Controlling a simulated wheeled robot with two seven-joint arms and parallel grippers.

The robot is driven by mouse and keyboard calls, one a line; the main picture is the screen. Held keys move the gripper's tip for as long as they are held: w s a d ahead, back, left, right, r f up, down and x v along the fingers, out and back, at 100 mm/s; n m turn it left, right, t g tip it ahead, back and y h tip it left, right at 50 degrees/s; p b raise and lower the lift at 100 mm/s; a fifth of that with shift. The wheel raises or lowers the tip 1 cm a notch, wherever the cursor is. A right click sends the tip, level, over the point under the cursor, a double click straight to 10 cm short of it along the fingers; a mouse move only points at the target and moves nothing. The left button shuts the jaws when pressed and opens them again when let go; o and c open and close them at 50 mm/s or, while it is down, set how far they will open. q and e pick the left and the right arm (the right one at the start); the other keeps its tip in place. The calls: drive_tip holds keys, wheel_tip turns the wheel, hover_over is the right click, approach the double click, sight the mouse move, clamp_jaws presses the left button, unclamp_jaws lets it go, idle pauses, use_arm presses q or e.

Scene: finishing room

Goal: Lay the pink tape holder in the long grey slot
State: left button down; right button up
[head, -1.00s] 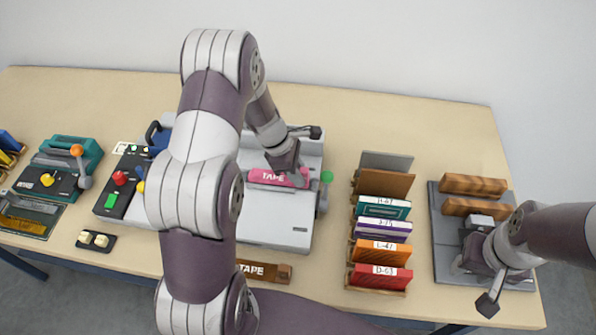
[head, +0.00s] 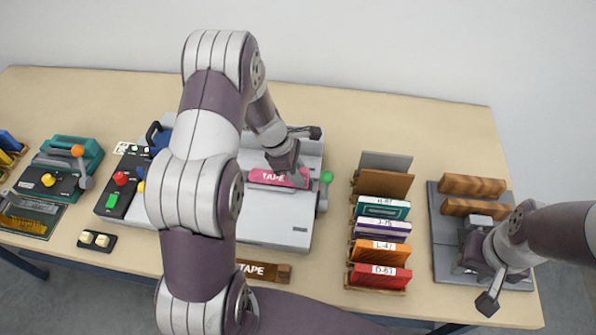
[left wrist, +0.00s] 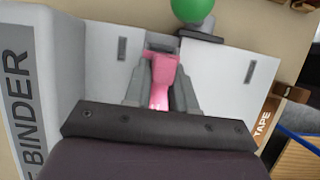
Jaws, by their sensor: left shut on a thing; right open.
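The pink tape holder (head: 268,178), marked TAPE, lies level at the middle of the white and grey binder machine (head: 270,230). My left gripper (head: 296,177) is shut on its right end. In the left wrist view the pink tape holder (left wrist: 162,75) sits between the two grey fingers (left wrist: 162,95), with a dark grey slot end (left wrist: 162,46) just beyond it. The holder and my fingers hide most of the slot, so I cannot tell whether it is fully seated. My right gripper (head: 488,304) is open and empty at the table's front right.
A green ball knob (head: 327,176) stands close to the right of my left gripper. A wooden TAPE rack (head: 265,271) lies in front of the machine. A rack of coloured cards (head: 380,255) and a grey tray with wooden blocks (head: 446,208) stand to the right.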

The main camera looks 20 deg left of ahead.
sight(282, 179)
use_arm(q)
drive_tip(key=shift+f+b, duration=0.5)
drive_tip(key=shift+f, duration=0.1)
drive_tip(key=c, duration=1.2)
unclamp_jaws()
drive_tip(key=p+v, duration=0.9)
drive_tip(key=v, duration=0.2)
drive_tip(key=shift+p, duration=0.35)
drive_tip(key=shift+a, duration=0.1)
drive_tip(key=shift+s, duration=0.1)
